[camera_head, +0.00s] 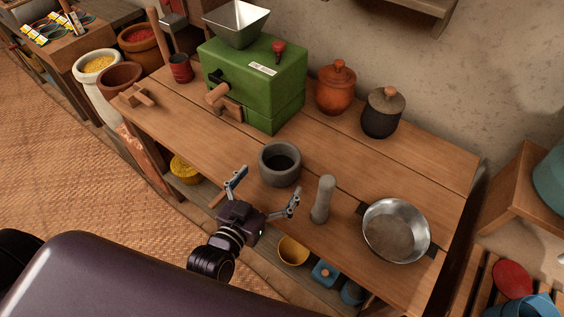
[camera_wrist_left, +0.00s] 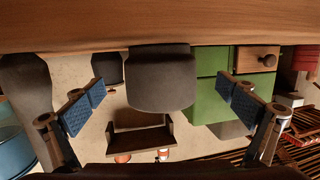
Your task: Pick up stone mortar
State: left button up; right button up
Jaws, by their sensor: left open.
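The stone mortar (camera_head: 267,170), a grey round bowl with a dark hollow, stands upright on the wooden table near its front edge. My left gripper (camera_head: 266,186) is open and empty just in front of it, its two fingers spread toward the mortar. In the left wrist view, which looks upside down, the mortar (camera_wrist_left: 161,82) is centred between the blue-padded fingers (camera_wrist_left: 165,105), with no contact visible. My right gripper is in neither view.
A grey stone pestle (camera_head: 322,200) stands close right of the mortar, with a metal pan (camera_head: 397,232) beyond it. A green mill (camera_head: 250,85) stands behind left. Lidded orange (camera_head: 335,92) and black (camera_head: 381,117) pots are at the back.

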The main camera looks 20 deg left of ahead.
aim_at(286, 157)
pick_arm(q)
jog(key=shift+x, duration=0.9)
jog(key=x, duration=0.2)
jog(key=shift+w+f+p, duration=0.2)
jog(key=shift+w+p, duration=0.1)
jog(key=shift+w, duration=0.05)
jog(key=shift+w+f, duration=0.1)
jog(key=shift+w, duration=0.25)
jog(key=shift+w+d, duration=0.1)
jog(key=shift+w, duration=0.05)
jog(key=c, duration=1.9)
jog(key=shift+w, duration=0.1)
jog(key=shift+c, duration=0.6)
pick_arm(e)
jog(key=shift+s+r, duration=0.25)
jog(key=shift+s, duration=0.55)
pick_arm(q)
jog(key=shift+r, duration=0.2)
notch_tip(286, 157, up, 20)
jog(key=p, duration=0.2)
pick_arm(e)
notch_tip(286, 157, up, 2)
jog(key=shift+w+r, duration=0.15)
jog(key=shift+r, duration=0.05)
